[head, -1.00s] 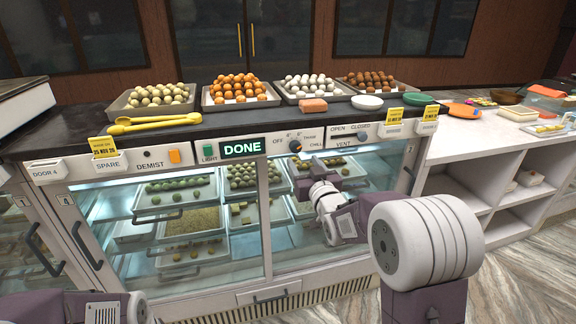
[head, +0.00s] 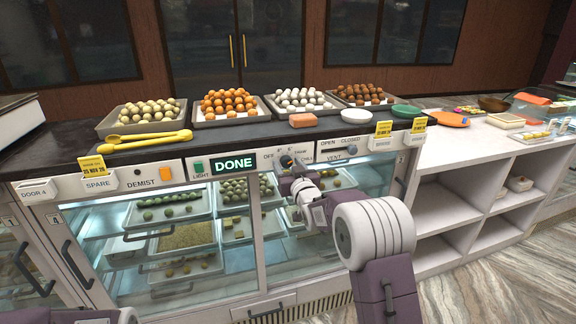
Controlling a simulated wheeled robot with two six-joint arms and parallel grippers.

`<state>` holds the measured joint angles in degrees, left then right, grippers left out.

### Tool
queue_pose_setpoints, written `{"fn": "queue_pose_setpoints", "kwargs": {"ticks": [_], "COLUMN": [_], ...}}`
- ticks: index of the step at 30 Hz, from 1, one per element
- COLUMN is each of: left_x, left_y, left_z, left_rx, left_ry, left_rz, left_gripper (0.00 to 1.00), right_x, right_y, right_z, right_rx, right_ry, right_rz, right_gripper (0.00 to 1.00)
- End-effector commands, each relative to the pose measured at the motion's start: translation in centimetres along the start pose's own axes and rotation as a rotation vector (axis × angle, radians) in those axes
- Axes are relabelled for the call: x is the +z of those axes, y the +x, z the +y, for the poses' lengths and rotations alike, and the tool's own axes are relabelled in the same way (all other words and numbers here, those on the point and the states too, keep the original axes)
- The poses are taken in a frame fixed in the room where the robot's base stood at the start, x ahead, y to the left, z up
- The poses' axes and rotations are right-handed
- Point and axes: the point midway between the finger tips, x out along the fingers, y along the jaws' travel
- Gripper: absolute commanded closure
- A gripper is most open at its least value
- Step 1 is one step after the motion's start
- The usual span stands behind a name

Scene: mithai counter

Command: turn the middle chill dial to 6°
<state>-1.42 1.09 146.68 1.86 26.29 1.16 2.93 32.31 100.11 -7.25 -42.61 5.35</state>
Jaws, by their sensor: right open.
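The chill dial (head: 285,160) is a small dark knob on the white front panel.
Left of the dial is a green DONE display (head: 234,163); right of it is the VENT control (head: 352,151). A glass sweets case lies below. Trays of sweets, yellow tongs (head: 145,139) and a pink block (head: 302,120) stand on the counter above. White shelving is at the right.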

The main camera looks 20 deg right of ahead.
Motion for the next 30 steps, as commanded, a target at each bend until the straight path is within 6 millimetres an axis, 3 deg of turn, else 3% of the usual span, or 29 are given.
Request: {"fn": "queue_pose_setpoints", "kwargs": {"ticks": [1, 6, 17, 30], "left_x": [0.0, 0.0, 0.1, 0.5], "left_y": [0.0, 0.0, 0.9, 4.5], "left_z": [0.0, 0.0, 0.0, -0.1], "left_rx": [0.0, 0.0, 0.0, 0.0], "left_ry": [0.0, 0.0, 0.0, 0.0], "left_rz": [0.0, 0.0, 0.0, 0.0], "left_gripper": [0.64, 0.64, 0.64, 0.64], "right_x": [0.0, 0.0, 0.1, 0.2], "right_y": [0.0, 0.0, 0.0, 0.0], "right_z": [0.0, 0.0, 0.1, 0.1], "right_rx": [0.0, 0.0, 0.001, 0.001], "right_ry": [0.0, 0.0, -0.061, -0.389], "right_rz": [0.0, 0.0, 0.004, 0.005], "right_gripper": [0.52, 1.0, 1.0, 1.0]}}
